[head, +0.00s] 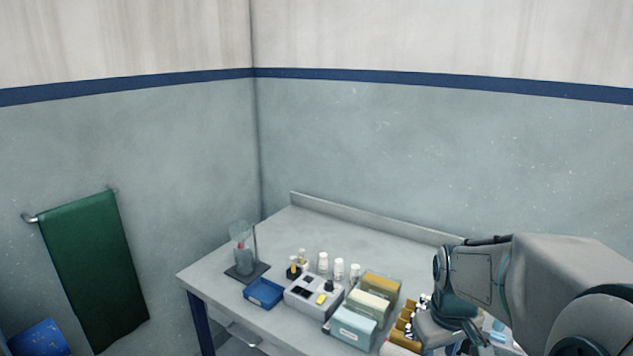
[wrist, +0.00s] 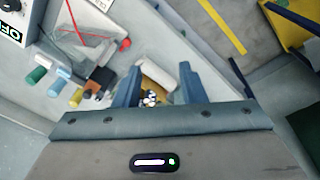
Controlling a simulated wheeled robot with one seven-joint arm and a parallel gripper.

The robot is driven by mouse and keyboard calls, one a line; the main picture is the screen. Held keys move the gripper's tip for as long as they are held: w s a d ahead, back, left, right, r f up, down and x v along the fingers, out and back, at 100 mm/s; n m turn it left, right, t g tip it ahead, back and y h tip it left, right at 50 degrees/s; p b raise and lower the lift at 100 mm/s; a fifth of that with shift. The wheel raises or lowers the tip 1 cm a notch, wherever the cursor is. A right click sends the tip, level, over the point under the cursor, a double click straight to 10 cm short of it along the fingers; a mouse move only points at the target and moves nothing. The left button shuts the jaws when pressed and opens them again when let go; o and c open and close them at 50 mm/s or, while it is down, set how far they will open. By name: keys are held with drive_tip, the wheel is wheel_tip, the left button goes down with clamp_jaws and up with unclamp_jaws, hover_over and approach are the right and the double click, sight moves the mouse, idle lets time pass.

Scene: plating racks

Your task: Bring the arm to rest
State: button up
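My arm (head: 520,282) reaches in from the right in the head view, its wrist low over the right part of the grey workbench (head: 230,308). The fingertips are hard to make out there. In the wrist view my gripper (wrist: 159,78) shows two blue-grey fingers standing apart. A pale roll-shaped thing (wrist: 157,73) and a small black-and-white thing (wrist: 150,98) show in the gap. I see no finger pressing on either, and their distance from the fingers is unclear. The gripper looks open and empty.
On the bench stand a blue tray (head: 263,293), a grey device (head: 313,293), white bottles (head: 340,271), coloured boxes (head: 353,327) and a glass beaker stand (head: 245,265). Brown bottles (head: 406,325) crowd beside my wrist. The bench's back strip is clear. A green towel (head: 92,270) hangs left.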

drive_tip(key=s+a+r+m+t, duration=0.2)
drive_tip(key=s+a+r, duration=0.2)
drive_tip(key=s+a, duration=0.3)
drive_tip(key=s, duration=0.3)
drive_tip(key=shift+s+a+r+m+y, duration=0.25)
drive_tip(key=shift+a+r+m+y, duration=0.05)
